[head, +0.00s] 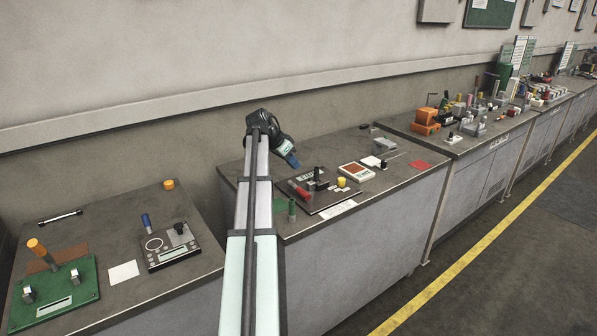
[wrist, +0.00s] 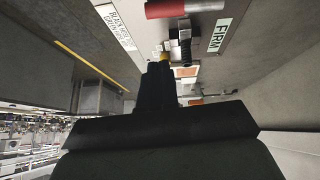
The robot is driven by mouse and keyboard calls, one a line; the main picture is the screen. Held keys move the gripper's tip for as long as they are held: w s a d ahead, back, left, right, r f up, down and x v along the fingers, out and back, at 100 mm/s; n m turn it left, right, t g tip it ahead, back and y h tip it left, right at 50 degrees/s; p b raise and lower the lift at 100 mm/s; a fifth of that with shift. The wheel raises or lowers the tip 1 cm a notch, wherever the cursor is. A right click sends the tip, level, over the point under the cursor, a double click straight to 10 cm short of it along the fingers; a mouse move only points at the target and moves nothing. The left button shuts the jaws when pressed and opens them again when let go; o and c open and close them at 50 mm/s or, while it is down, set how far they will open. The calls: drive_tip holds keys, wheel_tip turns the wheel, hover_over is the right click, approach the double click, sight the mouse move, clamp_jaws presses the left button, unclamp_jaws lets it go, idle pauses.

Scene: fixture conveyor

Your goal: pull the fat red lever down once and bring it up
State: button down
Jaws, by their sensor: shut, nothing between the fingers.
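The fat red lever (head: 299,190) is a thick red cylinder on a dark fixture plate (head: 325,204) on the middle bench. It lies close to level and points to the left in the head view. In the wrist view the red lever (wrist: 180,8) shows at the top edge, partly cut off, with a grey end. My gripper (head: 293,161) hangs above and behind the fixture, apart from the lever. In the wrist view my gripper (wrist: 158,68) shows as dark fingers together, with nothing seen between them. The fingers hide part of the fixture.
A black-knobbed part (head: 317,175), a yellow button (head: 342,182) and a white box with an orange face (head: 356,172) stand beside the lever. A "FIRM" label (wrist: 220,36) lies near the lever.

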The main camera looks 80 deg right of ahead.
drive_tip(key=shift+v, duration=1.05)
drive_tip(key=c, duration=1.6)
unclamp_jaws()
drive_tip(key=shift+s, duration=0.4)
drive_tip(key=o, duration=0.8)
drive_tip(key=shift+m+y, duration=0.3)
drive_tip(key=shift+m, duration=0.2)
drive_tip(key=s, duration=0.2)
drive_tip(key=s+d, duration=0.1)
drive_tip(key=s, duration=0.1)
drive_tip(key=s+d, duration=0.1)
drive_tip(key=s, duration=0.1)
drive_tip(key=shift+d+r, duration=0.15)
drive_tip(key=shift+d, duration=0.1)
drive_tip(key=shift+c, duration=0.2)
drive_tip(key=n+t+y, duration=0.2)
drive_tip(key=n+t, duration=0.2)
drive_tip(key=n, duration=1.5)
hover_over(304, 192)
drive_tip(key=w+a, duration=0.2)
drive_tip(key=f, duration=0.6)
drive_tip(key=s+d+f, duration=0.1)
drive_tip(key=f, duration=0.3)
drive_tip(key=s+d+f, duration=0.1)
drive_tip(key=f, duration=0.4)
drive_tip(key=shift+f, duration=0.1)
drive_tip(key=shift+c, duration=0.2)
clamp_jaws()
